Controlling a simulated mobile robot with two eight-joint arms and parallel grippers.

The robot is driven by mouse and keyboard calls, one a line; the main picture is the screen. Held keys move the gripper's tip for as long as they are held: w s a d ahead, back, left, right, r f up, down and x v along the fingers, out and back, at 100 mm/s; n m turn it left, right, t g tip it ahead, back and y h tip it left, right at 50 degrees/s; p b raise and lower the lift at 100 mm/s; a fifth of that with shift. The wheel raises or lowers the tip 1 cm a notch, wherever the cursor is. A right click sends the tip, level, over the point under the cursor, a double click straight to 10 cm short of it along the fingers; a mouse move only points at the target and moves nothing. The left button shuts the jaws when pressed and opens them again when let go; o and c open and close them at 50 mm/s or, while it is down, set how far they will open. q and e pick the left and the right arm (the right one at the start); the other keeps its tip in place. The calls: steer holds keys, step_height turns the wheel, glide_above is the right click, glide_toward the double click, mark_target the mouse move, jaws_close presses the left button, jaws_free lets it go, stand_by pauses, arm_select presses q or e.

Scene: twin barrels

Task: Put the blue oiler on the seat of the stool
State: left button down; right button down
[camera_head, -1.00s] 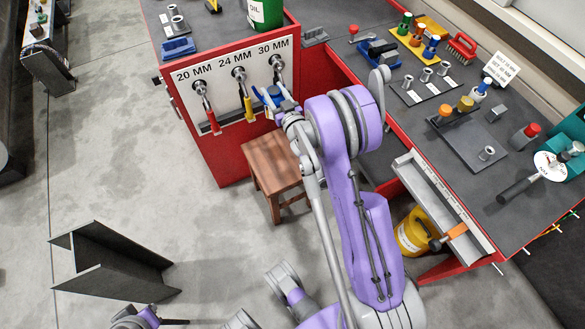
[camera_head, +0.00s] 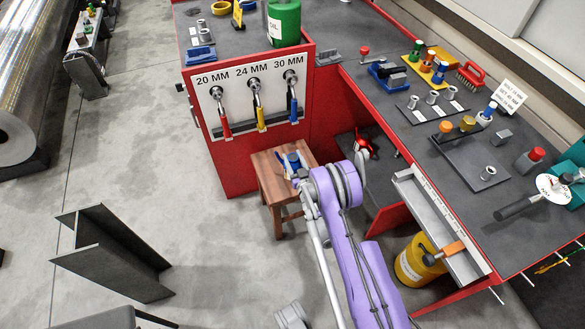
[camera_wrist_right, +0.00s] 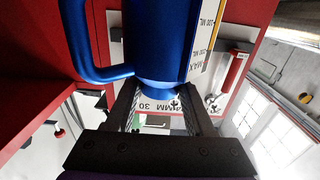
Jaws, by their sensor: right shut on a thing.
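The wooden stool (camera_head: 265,182) stands in front of the red cabinet, its brown seat partly covered by my right gripper. My right gripper (camera_head: 294,170) is over the seat's right part and shut on the blue oiler (camera_head: 290,159). In the right wrist view the oiler (camera_wrist_right: 155,45) fills the upper middle, with a curved blue handle at left and a millilitre scale at right. The fingers (camera_wrist_right: 155,108) close around its lower end. I cannot tell whether the oiler touches the seat. My left gripper is not in view.
The red cabinet (camera_head: 235,170) with hanging wrenches rises behind the stool. The workbench (camera_head: 455,150) with tools runs along the right. A yellow canister (camera_head: 412,262) stands under a tray. A grey steel beam (camera_head: 112,255) lies on the floor at left. Floor left of the stool is clear.

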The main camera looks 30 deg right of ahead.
steer(key=shift+f+b, duration=0.35)
steer(key=shift+f, duration=1.85)
steer(key=shift+f, duration=0.15)
steer(key=shift+c, duration=1.3)
jaws_free()
